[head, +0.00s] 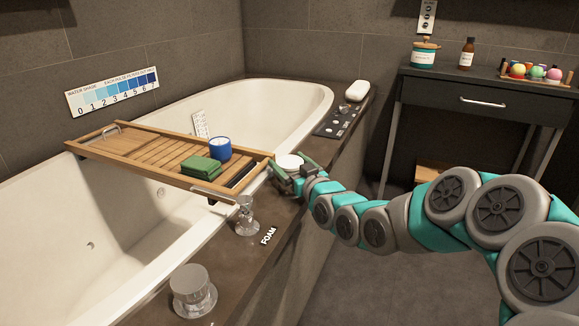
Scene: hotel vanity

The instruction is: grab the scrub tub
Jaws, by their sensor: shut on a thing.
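My gripper (287,171), with green fingers, is at the tub's right rim, by the right end of the wooden bath tray. It is shut on a small white round tub (289,160). The white top shows between the fingers; its lower part is hidden by them. I cannot tell whether it still touches the ledge. Another tub (424,57), with a pale label and a wooden lid, stands on the dark side table at the back right, well away from my gripper. Its label is too small to read.
The wooden tray (150,158) spans the bathtub (140,220) and holds a blue cup (220,148) and green folded cloths (201,168). A brown bottle (466,54) and coloured balls (536,71) are on the side table.

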